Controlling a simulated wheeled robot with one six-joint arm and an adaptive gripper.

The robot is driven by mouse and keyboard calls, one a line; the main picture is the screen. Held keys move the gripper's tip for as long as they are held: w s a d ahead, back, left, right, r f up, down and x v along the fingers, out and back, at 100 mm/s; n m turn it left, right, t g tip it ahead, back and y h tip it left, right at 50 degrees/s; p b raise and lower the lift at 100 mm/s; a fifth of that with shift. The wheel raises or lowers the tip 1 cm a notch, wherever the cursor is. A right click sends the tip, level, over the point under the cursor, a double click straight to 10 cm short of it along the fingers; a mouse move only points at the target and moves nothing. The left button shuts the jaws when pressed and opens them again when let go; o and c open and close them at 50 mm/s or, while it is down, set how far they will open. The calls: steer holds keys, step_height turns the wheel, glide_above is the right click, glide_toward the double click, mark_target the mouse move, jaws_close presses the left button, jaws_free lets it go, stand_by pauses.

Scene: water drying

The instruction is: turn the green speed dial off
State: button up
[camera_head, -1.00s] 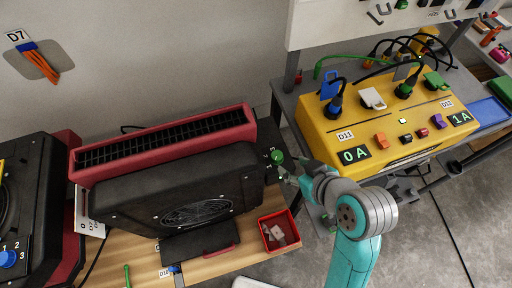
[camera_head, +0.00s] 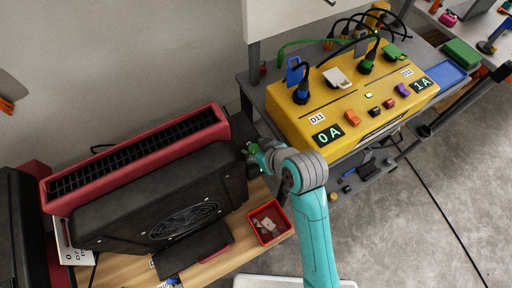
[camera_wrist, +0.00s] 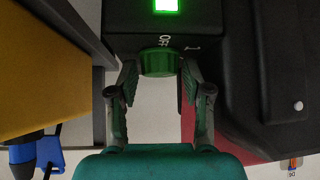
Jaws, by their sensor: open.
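The green speed dial (camera_wrist: 158,62) sits on the face of a black housing (camera_wrist: 120,18) in the wrist view. "OFF" and "1" are printed above it. In the head view the dial (camera_head: 253,149) is mostly hidden behind my gripper (camera_head: 259,156), at the right end of the black fan unit (camera_head: 165,196). In the wrist view my gripper (camera_wrist: 159,72) is open, with one finger on each side of the dial. The fingertips are very close to its sides; I cannot tell whether they touch. The dial's pointer position is not clear.
A green light (camera_wrist: 166,5) is lit above the dial. A yellow power box (camera_head: 350,105) with plugs and "0 A" and "1 A" displays stands to the right. A red tray (camera_head: 270,222) is below my gripper. A red-framed vent (camera_head: 135,160) lies behind the fan unit.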

steer(key=c, duration=0.9)
steer(key=shift+n, duration=0.3)
steer(key=n+g, duration=0.1)
steer(key=n+y, duration=0.1)
steer(key=shift+w+d+n+g+y, duration=0.1)
steer(key=shift+w+n+g+y, duration=0.05)
steer(key=shift+n+g+y, duration=0.65)
steer(key=shift+n+g, duration=0.5)
steer(key=shift+n, duration=0.3)
steer(key=shift+f, duration=0.1)
